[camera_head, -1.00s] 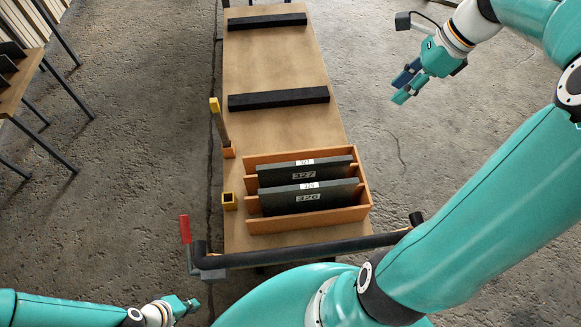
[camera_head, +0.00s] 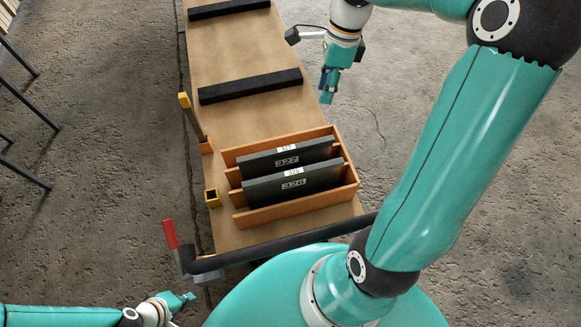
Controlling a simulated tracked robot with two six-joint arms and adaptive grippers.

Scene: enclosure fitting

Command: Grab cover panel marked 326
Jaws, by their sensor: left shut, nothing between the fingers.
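The cover panel marked 326 (camera_head: 292,188) is a dark grey plate standing in the front slot of an orange-brown wooden rack (camera_head: 354,180) on the table. Its white label faces up. A similar panel marked 327 (camera_head: 287,160) stands just behind it. My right gripper (camera_head: 327,92) hangs beyond the table's right edge, behind and to the right of the rack. It touches neither panel; its fingers look apart and empty. My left gripper (camera_head: 190,297) is shut and empty at the lower left, in front of the table and well away from the rack.
Two black bars (camera_head: 250,86) lie across the long wooden table (camera_head: 237,50). A dark rail (camera_head: 275,242) with a red handle (camera_head: 170,234) crosses the front.

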